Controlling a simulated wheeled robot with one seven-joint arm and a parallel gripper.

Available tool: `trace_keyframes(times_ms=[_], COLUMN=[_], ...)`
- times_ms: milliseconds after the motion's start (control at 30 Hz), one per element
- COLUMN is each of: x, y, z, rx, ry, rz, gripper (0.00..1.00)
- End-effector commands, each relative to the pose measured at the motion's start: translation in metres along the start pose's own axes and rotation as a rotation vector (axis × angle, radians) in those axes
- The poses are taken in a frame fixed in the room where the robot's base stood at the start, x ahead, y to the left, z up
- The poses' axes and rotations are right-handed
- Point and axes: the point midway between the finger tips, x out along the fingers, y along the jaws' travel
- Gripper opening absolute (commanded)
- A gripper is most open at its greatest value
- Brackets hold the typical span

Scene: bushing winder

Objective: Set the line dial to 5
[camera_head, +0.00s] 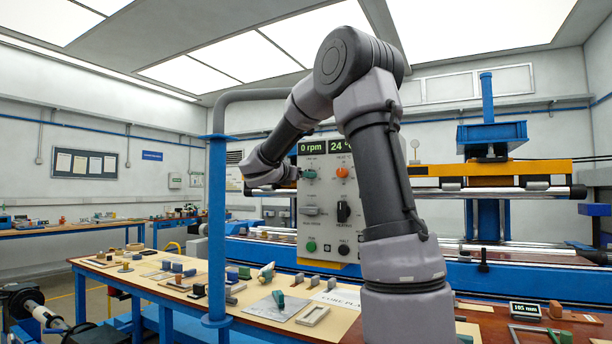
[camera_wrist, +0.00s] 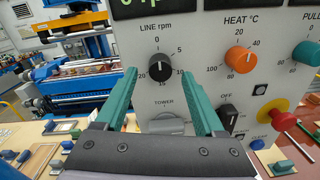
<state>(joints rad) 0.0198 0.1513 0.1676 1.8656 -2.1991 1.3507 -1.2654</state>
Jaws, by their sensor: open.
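The line dial (camera_wrist: 160,67) is a small black round knob on the grey control panel (camera_head: 325,238), under the words "LINE rpm". Its scale reads 0 at the top, then 5, 10, 15 and 20 clockwise. Its mark seems to point up at 0, though it is small. The display (camera_head: 312,147) above reads "0 rpm" in the head view. My gripper (camera_wrist: 159,73) is open, with one green finger on each side of the dial in the wrist view; I cannot tell whether they touch it. In the head view, my gripper (camera_head: 304,174) covers the dial's place.
The orange heat dial (camera_wrist: 239,59) sits close right of the line dial, with a teal dial (camera_wrist: 306,53) beyond. Below are the grey tower knob (camera_wrist: 166,123), a black switch (camera_wrist: 228,116) and a red button (camera_wrist: 273,111). A workbench (camera_head: 250,305) with several parts stands before the panel.

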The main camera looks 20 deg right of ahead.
Motion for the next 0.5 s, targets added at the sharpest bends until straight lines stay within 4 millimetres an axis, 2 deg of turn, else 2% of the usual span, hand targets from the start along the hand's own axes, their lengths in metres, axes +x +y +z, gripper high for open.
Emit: trace_keyframes(times_ms=[100, 200, 500], x=[0.015, 0.022, 0.025], y=[0.0, 0.0, 0.0], z=[0.0, 0.0, 0.0], rx=[0.001, 0.002, 0.002], ry=[0.0, 0.0, 0.001], rz=[-0.002, 0.0, 0.0], gripper=[0.71, 0.71, 0.71])
